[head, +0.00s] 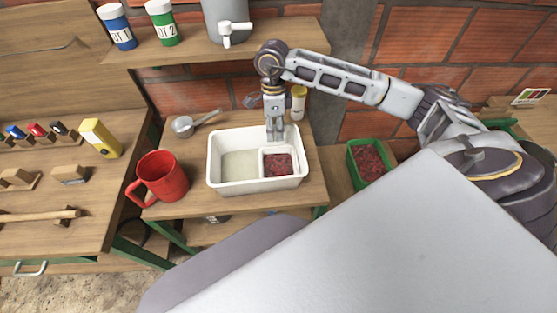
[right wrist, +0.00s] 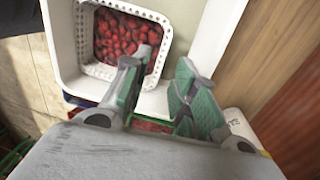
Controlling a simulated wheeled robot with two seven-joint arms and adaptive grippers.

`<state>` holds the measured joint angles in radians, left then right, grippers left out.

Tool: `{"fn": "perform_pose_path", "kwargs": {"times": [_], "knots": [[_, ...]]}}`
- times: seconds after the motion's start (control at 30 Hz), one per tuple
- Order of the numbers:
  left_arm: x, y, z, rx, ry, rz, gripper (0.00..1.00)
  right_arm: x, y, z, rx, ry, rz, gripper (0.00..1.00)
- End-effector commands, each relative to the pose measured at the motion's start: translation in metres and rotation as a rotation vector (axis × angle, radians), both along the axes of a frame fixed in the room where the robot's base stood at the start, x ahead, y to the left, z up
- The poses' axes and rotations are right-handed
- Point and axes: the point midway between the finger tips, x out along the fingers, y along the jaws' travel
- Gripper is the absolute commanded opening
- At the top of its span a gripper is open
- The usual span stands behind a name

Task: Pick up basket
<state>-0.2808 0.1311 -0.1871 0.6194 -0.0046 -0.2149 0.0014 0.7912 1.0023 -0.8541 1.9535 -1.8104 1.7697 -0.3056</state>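The basket (head: 264,169) is small, white and perforated, and it holds red coffee cherries. It sits in the right part of a white tub (head: 216,160) on the small table. In the right wrist view the basket (right wrist: 121,11) is at top centre, inside the tub (right wrist: 62,45). My right gripper (head: 275,137) points down at the basket's far side. In the wrist view the right gripper (right wrist: 158,66) is open with a gap between its green-padded fingers. One fingertip overlaps the basket's edge and the other is outside it. I cannot tell whether either touches. My left gripper is not in view.
A red mug (head: 163,177) stands left of the tub, and a metal scoop (head: 184,125) lies behind it. A yellow-capped bottle (head: 298,103) is close behind my right gripper. A shelf (head: 185,50) hangs above. A green crate (head: 355,170) of cherries is at right.

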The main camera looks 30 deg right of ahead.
Motion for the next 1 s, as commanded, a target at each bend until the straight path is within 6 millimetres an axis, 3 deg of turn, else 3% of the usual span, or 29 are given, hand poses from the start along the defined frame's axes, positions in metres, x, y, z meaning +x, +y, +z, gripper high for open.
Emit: {"fn": "perform_pose_path", "kwargs": {"times": [0.3, 0.8, 1.0], "knots": [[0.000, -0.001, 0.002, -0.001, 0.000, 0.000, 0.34, -0.004, 0.002, -0.036, 0.001, 0.001, 0.001, 0.28], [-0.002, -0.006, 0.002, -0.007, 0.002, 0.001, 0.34, -0.005, 0.002, -0.043, 0.001, -0.001, 0.001, 0.28], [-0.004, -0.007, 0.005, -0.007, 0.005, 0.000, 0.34, -0.008, 0.001, -0.056, -0.001, 0.003, 0.000, 0.28]]}}
